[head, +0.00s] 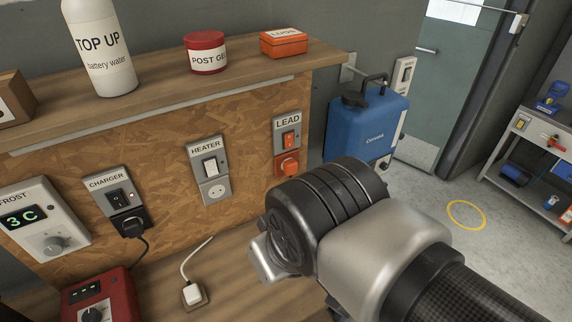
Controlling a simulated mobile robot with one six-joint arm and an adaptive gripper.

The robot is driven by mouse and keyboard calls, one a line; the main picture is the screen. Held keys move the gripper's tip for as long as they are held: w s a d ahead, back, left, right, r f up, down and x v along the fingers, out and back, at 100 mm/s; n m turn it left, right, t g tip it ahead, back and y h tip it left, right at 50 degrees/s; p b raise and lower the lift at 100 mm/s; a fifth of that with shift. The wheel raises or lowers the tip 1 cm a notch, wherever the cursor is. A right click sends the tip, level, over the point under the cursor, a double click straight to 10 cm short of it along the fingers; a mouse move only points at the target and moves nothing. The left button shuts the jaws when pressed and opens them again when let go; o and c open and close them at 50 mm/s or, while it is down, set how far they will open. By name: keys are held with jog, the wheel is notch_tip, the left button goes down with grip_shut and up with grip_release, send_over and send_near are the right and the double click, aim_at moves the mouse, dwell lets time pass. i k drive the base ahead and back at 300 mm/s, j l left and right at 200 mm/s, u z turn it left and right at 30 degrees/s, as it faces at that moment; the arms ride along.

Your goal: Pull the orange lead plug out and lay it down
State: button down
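The orange lead plug (288,165) sits in the outlet under the orange switch (288,139) of the LEAD panel (279,148), on the chipboard wall. Its lower part is close to the edge of my arm in the picture, and no cable from it can be made out. My arm reaches in from the lower right, and its black and silver joint covers the area below and right of the plug. My gripper's fingers do not show; a silver part of my wrist shows at the left of the joint, below the plug.
The HEATER panel (208,168) has an empty outlet. A black plug (132,228) is in the CHARGER panel. A white plug (192,294) and red charger (103,297) are on the wooden bench (228,268). A shelf (165,93) overhangs. A blue container (365,125) stands right.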

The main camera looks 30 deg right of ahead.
aim_at(291, 167)
jog(key=j+z, duration=0.2)
jog(key=z, duration=0.2)
jog(key=j+z, duration=0.2)
jog(key=z, duration=0.2)
jog(key=j+z, duration=0.2)
jog(key=z, duration=0.2)
